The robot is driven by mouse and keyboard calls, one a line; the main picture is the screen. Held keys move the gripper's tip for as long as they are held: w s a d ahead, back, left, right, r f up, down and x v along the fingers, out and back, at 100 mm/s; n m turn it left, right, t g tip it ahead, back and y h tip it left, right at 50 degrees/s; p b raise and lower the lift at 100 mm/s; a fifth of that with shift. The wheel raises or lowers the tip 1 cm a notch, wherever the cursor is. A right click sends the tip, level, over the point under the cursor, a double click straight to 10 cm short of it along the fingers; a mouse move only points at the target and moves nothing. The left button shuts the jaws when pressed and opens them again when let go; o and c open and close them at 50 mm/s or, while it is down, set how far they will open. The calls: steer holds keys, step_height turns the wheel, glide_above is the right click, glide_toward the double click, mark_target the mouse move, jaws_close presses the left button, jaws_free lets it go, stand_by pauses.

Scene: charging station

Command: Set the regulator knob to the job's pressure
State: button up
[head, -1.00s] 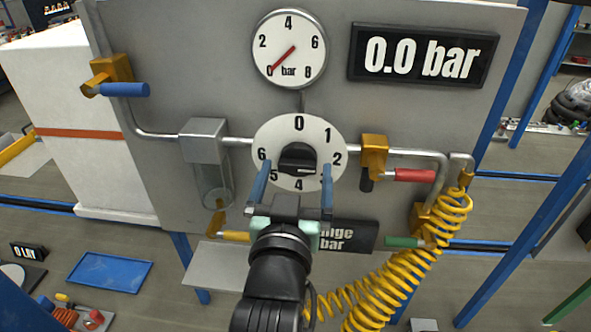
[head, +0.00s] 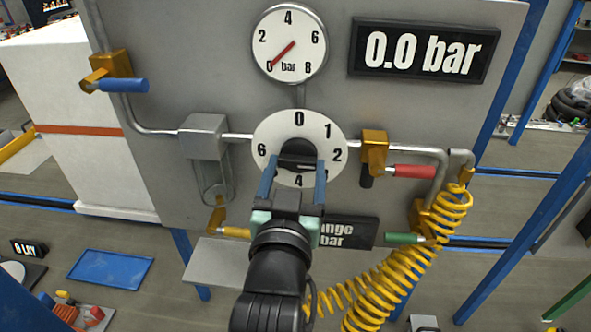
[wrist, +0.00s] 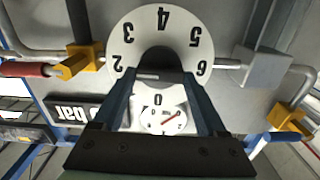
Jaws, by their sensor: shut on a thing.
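The black regulator knob (head: 297,153) sits in the middle of a white dial (head: 262,132) numbered 0 to 6, with 0 at the top. My gripper (head: 295,172) is shut on the knob from the front, one blue finger on each side; the wrist view shows the same grip (wrist: 160,76) upside down. The knob's pointer mark is hard to make out behind the fingers. The round gauge (head: 289,44) above has its red needle at 0. The display (head: 423,52) reads 0.0 bar. A black sign (head: 347,233) below the dial is partly hidden by my gripper; "nge" and "bar" show.
Valves with blue (head: 123,85), yellow (head: 235,233), red (head: 413,171) and green (head: 403,238) handles surround the dial on the grey panel. A coiled yellow hose (head: 390,285) hangs at the lower right. A grey shelf (head: 215,265) juts out below left.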

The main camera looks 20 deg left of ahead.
steer(key=m+b, duration=0.1)
steer(key=m, duration=0.3)
steer(key=shift+f, duration=0.1)
steer(key=m+b, duration=0.1)
steer(key=m, duration=0.3)
steer(key=shift+d+m+b, duration=0.1)
steer(key=shift+m+b, duration=0.3)
steer(key=m+b, duration=0.1)
steer(key=m, duration=0.3)
steer(key=shift+m, duration=0.3)
steer(key=shift+m+b, duration=0.4)
steer(key=shift+m, duration=1.5)
steer(key=o, duration=1.3)
